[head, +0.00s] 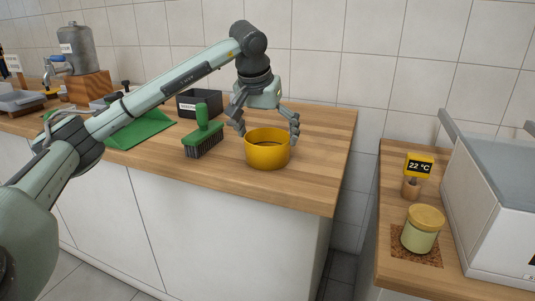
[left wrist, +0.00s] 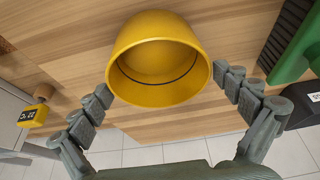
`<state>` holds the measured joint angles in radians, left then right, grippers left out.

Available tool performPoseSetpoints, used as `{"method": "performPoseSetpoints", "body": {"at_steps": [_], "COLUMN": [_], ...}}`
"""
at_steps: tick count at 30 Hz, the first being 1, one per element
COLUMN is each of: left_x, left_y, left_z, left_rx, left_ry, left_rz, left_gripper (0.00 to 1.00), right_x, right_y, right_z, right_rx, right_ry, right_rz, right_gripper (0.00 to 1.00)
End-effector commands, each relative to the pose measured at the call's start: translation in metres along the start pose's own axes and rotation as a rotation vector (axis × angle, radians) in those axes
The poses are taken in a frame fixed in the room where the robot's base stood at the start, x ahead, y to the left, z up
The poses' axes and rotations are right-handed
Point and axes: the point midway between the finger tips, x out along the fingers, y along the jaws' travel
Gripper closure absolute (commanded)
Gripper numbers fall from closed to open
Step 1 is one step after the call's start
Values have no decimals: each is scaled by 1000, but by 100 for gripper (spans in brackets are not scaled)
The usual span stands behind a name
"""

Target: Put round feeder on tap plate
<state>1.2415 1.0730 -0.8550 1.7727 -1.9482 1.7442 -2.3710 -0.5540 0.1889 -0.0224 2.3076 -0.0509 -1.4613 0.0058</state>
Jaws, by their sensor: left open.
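The round feeder, a yellow round bowl (head: 267,152), stands on the wooden counter near its right end. In the left wrist view the yellow bowl (left wrist: 158,65) shows its open mouth. My left gripper (head: 267,128) is above the bowl, pointing down, with its fingers spread on either side of the rim. In the left wrist view its open fingers (left wrist: 163,85) flank the bowl, and no firm grip shows. A grey plate-like item (head: 20,104) lies at the far left of the counter; I cannot tell whether it is the tap plate. My right gripper is not in view.
A green brush (head: 204,136) stands close left of the bowl, with a black box (head: 198,104) behind. A metal tank (head: 76,50) with a tap stands on a wooden block (head: 84,88). A jar (head: 422,229) sits on the right counter.

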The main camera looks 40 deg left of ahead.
Motion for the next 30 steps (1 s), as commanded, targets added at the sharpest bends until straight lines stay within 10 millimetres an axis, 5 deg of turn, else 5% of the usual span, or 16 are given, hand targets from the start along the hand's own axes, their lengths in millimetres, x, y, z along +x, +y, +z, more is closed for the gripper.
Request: {"method": "performPoseSetpoints", "body": {"at_steps": [9, 21, 30], "left_x": [6, 6, 2], "left_y": [0, 0, 0], "left_z": [0, 0, -2], "left_rx": [1, 1, 0], "left_ry": [1, 1, 2], "left_rz": [1, 1, 1], "left_gripper": [1, 51, 52], "right_x": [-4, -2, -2], "right_y": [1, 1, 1], "right_z": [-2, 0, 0], "right_rx": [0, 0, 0], "right_ry": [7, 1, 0], "right_rz": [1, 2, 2], "right_gripper": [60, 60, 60]}}
